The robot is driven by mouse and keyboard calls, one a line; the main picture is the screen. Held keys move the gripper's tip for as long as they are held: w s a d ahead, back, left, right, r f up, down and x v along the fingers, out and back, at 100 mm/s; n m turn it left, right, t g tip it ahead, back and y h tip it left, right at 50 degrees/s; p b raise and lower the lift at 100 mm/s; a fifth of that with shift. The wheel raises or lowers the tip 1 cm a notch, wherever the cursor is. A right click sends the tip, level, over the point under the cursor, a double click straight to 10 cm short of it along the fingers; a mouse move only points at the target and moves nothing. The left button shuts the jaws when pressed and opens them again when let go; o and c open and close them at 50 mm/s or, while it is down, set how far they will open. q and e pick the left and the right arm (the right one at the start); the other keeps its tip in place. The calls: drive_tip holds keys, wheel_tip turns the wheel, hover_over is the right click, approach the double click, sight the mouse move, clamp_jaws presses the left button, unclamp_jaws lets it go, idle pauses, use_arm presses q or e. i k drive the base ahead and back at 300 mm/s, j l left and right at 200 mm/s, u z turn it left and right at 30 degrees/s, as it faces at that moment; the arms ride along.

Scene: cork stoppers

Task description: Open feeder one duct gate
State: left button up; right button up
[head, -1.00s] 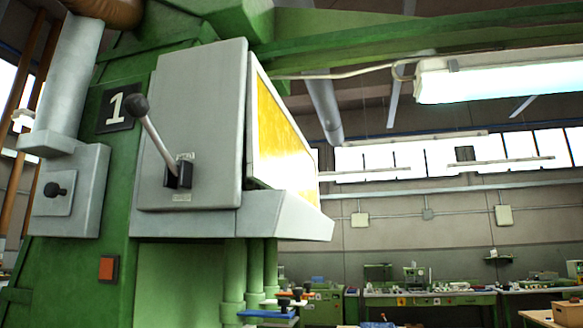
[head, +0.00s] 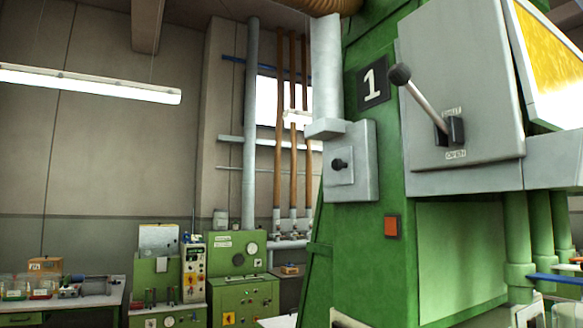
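The feeder marked 1 is a green machine (head: 455,255), with a black number plate (head: 373,82). A grey panel (head: 480,75) on its front carries a lever (head: 425,100) with a dark ball knob. The lever tilts up and left from its black slot. The label above the slot is small and seems to read SHUT; the one below reads OPEN. A pale duct (head: 327,65) runs down to a grey box (head: 362,190) with a black knob (head: 338,164). Neither gripper can be made out; pale pieces at the bottom edge are too cropped to identify.
A red-orange square button (head: 391,226) sits below the box. Green tubes (head: 517,240) stand under the panel at right. Green cabinets (head: 240,270) and a bench (head: 60,300) with jars stand at the back left. Brown pipes (head: 292,130) run up the wall.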

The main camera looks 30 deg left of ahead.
sight(338, 163)
drive_tip(key=u, duration=0.8)
